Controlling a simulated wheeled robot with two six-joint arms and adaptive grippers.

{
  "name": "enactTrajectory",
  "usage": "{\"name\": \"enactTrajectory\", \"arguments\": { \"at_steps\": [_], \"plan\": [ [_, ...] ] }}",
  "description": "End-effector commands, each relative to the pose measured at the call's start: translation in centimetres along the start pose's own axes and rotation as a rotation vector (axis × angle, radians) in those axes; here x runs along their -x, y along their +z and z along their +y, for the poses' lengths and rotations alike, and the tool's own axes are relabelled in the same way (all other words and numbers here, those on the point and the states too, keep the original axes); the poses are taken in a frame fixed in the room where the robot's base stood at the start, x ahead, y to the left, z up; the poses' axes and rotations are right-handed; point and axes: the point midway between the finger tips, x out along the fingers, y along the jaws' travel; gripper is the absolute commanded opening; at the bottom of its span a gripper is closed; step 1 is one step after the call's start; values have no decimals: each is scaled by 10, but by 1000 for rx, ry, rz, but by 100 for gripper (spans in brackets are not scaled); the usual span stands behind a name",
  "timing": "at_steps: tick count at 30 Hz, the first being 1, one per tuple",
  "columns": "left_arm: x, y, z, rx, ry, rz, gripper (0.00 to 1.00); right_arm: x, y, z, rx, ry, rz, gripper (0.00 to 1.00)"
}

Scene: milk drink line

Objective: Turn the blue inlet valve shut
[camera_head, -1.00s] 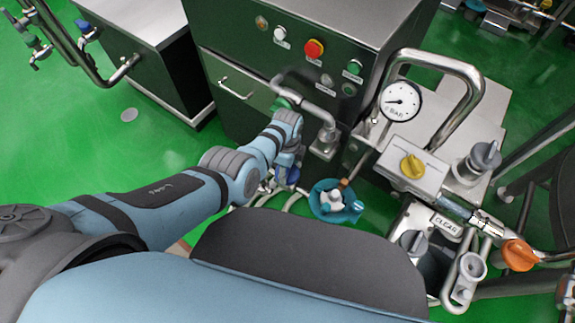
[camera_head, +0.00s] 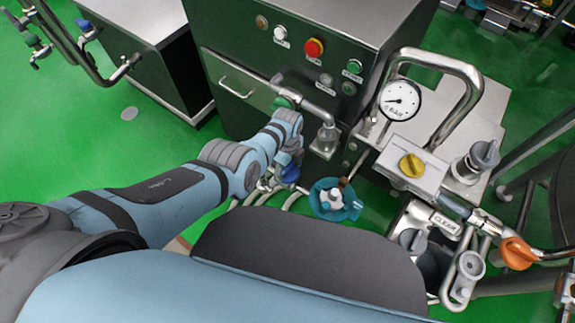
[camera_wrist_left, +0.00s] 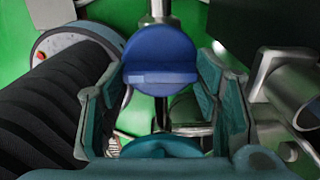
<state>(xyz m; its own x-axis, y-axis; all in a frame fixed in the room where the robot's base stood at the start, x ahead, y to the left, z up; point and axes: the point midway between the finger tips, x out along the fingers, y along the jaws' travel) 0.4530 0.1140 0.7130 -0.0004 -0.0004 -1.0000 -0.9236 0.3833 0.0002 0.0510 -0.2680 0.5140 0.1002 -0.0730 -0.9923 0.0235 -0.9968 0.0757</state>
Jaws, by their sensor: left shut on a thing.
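The blue inlet valve has a round blue knob (camera_wrist_left: 160,58) on a metal stem in the left wrist view. My left gripper (camera_wrist_left: 162,95) has one teal finger on each side of this knob and is shut on it. In the head view, a small patch of the blue knob (camera_head: 290,174) shows just below my left wrist. My left gripper (camera_head: 291,160) is there too, mostly hidden by the wrist, so its fingers are unclear. My right gripper is not in view.
A teal round fitting (camera_head: 335,199) sits just right of the valve. A gauge (camera_head: 400,100), yellow knob (camera_head: 412,165) and orange handle (camera_head: 517,253) stand further right. A dark cabinet (camera_head: 270,75) with buttons rises behind. Green floor (camera_head: 110,150) is open at left.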

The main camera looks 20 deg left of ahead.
Motion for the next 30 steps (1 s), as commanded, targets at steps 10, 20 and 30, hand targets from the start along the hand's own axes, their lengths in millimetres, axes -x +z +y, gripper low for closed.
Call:
{"name": "enactTrajectory", "arguments": {
  "at_steps": [10, 20, 30],
  "plan": [
    [0, 0, 0, -1, 0, 0, 77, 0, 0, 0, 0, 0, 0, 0],
    [9, 0, -2, 0, -3, -1, 77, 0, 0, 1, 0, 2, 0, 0],
    [86, -1, -1, -1, -4, 0, 77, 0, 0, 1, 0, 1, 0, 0]
  ]
}}
